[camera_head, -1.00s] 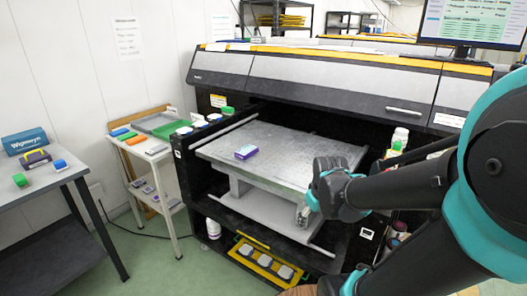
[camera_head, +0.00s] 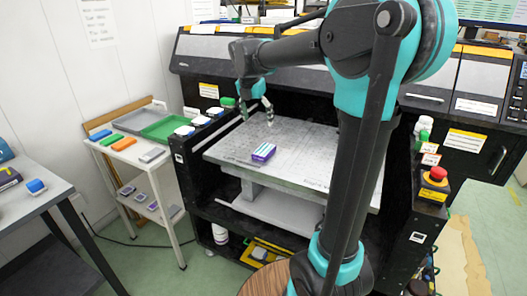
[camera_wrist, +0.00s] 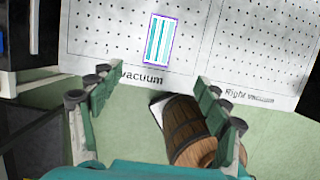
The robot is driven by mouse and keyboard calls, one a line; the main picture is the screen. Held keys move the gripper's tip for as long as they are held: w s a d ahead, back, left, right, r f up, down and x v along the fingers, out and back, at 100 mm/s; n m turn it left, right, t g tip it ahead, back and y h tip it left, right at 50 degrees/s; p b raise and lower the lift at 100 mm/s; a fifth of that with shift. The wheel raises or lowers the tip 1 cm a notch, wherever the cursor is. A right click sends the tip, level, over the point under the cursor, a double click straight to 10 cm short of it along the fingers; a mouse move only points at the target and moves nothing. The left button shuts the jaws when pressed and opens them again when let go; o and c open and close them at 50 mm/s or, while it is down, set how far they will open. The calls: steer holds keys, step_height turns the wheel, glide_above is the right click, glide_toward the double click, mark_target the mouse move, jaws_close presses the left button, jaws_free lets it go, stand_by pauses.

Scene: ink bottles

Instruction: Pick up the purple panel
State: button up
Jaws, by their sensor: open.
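The purple panel (camera_head: 263,152) is a small block with a purple edge and a white and teal striped top. It lies on the perforated grey printer bed (camera_head: 320,150). In the wrist view the panel (camera_wrist: 159,40) is beyond the fingertips, near the "vacuum" lettering. My gripper (camera_head: 257,112) is above the bed, behind the panel in the head view and apart from it. In the wrist view my gripper (camera_wrist: 152,82) has its fingers spread wide with nothing between them.
A white side table (camera_head: 140,152) with green and grey trays stands left of the printer. A grey table (camera_head: 35,190) is at far left. A red emergency button (camera_head: 438,174) is at right. A wooden barrel-like object (camera_wrist: 185,130) shows low in the wrist view. The bed around the panel is clear.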

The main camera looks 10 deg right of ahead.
glide_above(265, 149)
steer(key=s+a, duration=0.1)
steer(key=s, duration=0.1)
steer(key=f, duration=1.1)
steer(key=shift+s+a, duration=0.2)
steer(key=x, duration=0.5)
steer(key=shift+w, duration=0.25)
steer(key=shift+r, duration=0.1)
steer(key=c, duration=1.2)
steer(key=shift+c, duration=0.2)
